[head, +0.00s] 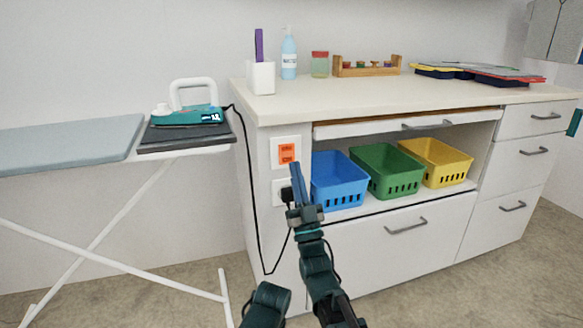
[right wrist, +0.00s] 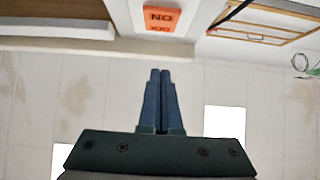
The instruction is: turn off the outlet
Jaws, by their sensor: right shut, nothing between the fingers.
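The outlet's orange switch (head: 287,152) sits in a white plate on the left end of the cabinet. In the right wrist view the orange switch (right wrist: 160,17) shows upside down, with "ON" lettering readable. Below it is a white socket (head: 278,192) with a black plug and cord, partly hidden by my gripper. My right gripper (head: 295,168) is shut and empty, its blue fingers pointing up just below and right of the switch. In the right wrist view its fingertips (right wrist: 160,72) are apart from the switch. My left gripper is not in view.
An iron (head: 187,115) stands on the ironing board (head: 65,143) at left, its black cord (head: 256,200) hanging down to the plug. Blue (head: 339,182), green (head: 386,172) and yellow (head: 434,163) baskets fill the shelf right of my gripper. Open floor lies in front.

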